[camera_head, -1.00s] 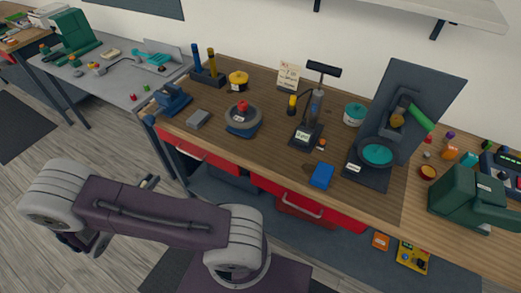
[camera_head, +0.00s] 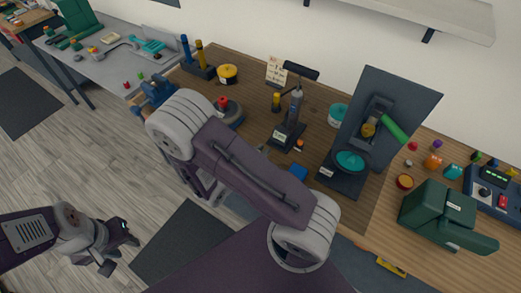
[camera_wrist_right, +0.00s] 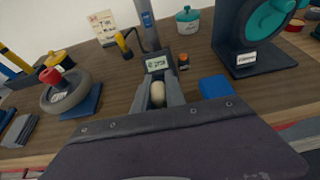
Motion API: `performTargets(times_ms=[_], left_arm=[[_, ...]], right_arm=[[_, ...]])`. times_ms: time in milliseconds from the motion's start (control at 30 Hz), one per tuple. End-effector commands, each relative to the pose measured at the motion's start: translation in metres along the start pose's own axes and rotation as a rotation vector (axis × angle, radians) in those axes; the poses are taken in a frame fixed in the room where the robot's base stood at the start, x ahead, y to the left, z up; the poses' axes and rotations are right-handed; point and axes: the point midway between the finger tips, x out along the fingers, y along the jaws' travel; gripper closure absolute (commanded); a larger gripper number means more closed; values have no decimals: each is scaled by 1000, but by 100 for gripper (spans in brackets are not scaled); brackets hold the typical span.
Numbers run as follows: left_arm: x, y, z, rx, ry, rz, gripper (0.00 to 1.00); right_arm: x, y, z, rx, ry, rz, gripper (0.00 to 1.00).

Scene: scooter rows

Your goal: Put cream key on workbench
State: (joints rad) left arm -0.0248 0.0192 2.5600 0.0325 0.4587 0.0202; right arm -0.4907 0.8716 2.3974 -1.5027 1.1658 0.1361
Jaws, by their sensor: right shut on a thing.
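The wooden workbench (camera_head: 248,98) fills the middle of the head view and also shows in the right wrist view (camera_wrist_right: 118,92). In the right wrist view my right gripper (camera_wrist_right: 158,98) is shut on a small rounded cream object, the cream key (camera_wrist_right: 157,92), just above the bench top as it appears. Its contact with the wood cannot be told. In the head view my right arm hides most of that gripper. My left gripper (camera_head: 124,241) is low at the left over the floor, away from the bench; its opening is unclear.
Around the right gripper are a labelled black stand (camera_wrist_right: 157,65), a blue block (camera_wrist_right: 215,87) to the right, and a grey ring with a red knob (camera_wrist_right: 66,92) to the left. A dark upright panel with a teal dish (camera_head: 350,161) stands further right. Bare wood lies between them.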

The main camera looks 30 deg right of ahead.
Motion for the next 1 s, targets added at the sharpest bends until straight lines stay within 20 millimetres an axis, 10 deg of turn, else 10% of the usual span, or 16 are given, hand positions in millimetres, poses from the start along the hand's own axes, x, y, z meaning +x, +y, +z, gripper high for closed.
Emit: performTargets(times_ms=[267,700,1000], left_arm=[[-8,0,-1,0,0,0,64],[-24,0,-3,0,0,0,64],[-27,0,-3,0,0,0,64]], right_arm=[[-8,8,5,-10,-1,23,100],[70,91,-29,-8,-1,20,100],[83,102,-42,-13,0,21,100]])
